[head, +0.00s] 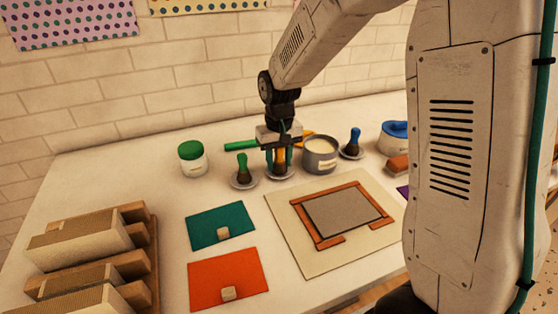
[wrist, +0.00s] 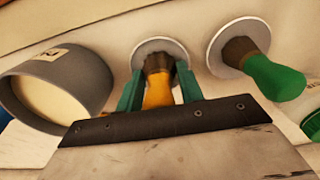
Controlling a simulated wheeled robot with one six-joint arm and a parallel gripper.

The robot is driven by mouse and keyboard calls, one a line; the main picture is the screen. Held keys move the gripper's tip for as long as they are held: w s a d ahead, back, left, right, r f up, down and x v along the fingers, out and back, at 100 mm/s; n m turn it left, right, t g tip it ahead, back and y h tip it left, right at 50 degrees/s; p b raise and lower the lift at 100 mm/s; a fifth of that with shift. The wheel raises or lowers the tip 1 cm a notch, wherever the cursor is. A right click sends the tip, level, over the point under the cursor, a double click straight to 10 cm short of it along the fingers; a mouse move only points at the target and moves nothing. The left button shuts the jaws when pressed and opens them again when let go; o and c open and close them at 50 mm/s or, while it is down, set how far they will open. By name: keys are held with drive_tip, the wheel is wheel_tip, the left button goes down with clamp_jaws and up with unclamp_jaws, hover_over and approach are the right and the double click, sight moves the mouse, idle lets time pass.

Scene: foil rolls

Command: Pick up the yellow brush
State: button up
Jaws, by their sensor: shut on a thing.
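The yellow brush (wrist: 157,91) stands upright, bristles down, on a small round pale dish (wrist: 141,52). In the head view the brush (head: 281,157) is partly hidden by my gripper. My gripper (head: 280,160) points straight down over it. In the wrist view the two green fingers of my gripper (wrist: 159,88) are shut on the yellow handle, one on each side. The bristle end still appears to be at the dish; I cannot tell whether it touches.
A green brush (head: 242,168) on its dish stands close on the left. A grey pot (head: 320,154) stands close on the right, with a blue brush (head: 353,142) beyond. A white jar with a green lid (head: 193,158) is farther left. A framed screen (head: 345,212) lies in front.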

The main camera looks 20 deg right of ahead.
drive_tip(key=shift+r, duration=0.6)
wheel_tip(320, 180, up, 2)
drive_tip(key=shift+r, duration=0.15)
drive_tip(key=s, duration=0.5)
drive_tip(key=s+d+r, duration=0.1)
drive_tip(key=s, duration=1)
drive_tip(key=shift+d+r, duration=0.15)
drive_tip(key=shift+r, duration=0.05)
